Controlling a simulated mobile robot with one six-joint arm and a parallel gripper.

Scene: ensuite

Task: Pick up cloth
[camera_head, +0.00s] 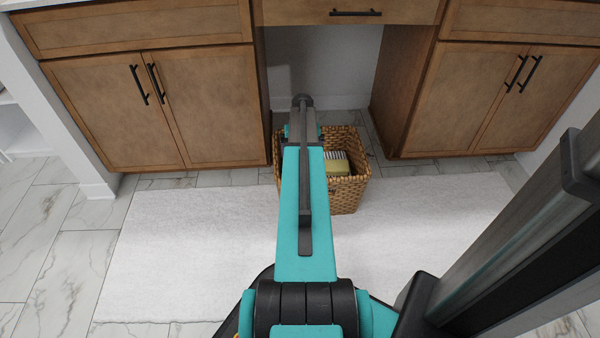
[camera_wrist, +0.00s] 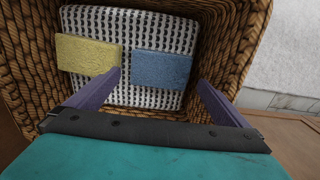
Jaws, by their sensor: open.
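In the wrist view, a yellow block-like piece (camera_wrist: 84,54) and a blue one (camera_wrist: 160,68) lie side by side on a larger black-and-white patterned cloth (camera_wrist: 150,25) inside the wicker basket (camera_wrist: 35,70). I cannot tell whether the yellow and blue pieces are folded cloths or sponges. My gripper (camera_wrist: 158,80) is open and points down into the basket. Its left finger overlaps the right end of the yellow piece, and the blue piece shows between the fingers. No contact is visible. In the head view, my arm hides the gripper and part of the basket (camera_head: 347,195).
The basket stands on a white rug (camera_head: 180,245) in front of the recess below a drawer (camera_head: 350,12). Wooden cabinets (camera_head: 150,110) stand left and right (camera_head: 470,95) of the recess. The rug left of the basket is clear, and marble tiles (camera_head: 40,230) surround it.

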